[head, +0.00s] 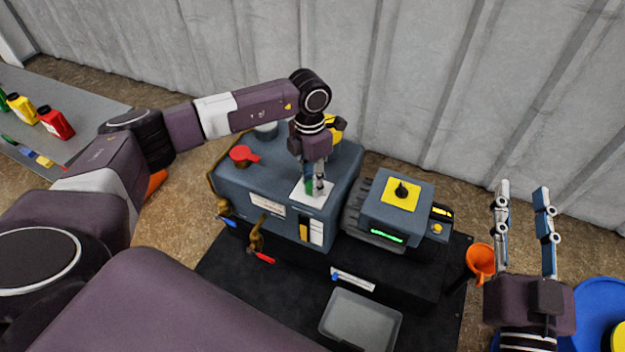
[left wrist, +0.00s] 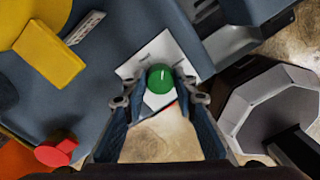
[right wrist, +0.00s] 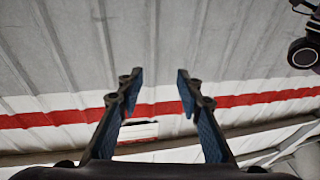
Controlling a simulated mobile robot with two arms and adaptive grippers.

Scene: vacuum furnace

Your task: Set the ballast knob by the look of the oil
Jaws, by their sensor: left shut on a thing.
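The green ballast knob (head: 309,186) stands on a white plate (head: 303,197) on top of the blue-grey pump (head: 350,165). My left gripper (head: 314,187) comes down from above and is shut on the knob. The left wrist view shows the round green knob top (left wrist: 160,79) between its fingertips, over the white plate (left wrist: 130,68).
A unit with a black knob on a yellow plate (head: 412,188) stands right of the pump. A red cap (head: 243,155) sits at the pump's top left. A grey tray (head: 352,328), an orange funnel (head: 481,260) and a blue basin (head: 598,300) lie nearer. Bottles (head: 55,122) stand far left.

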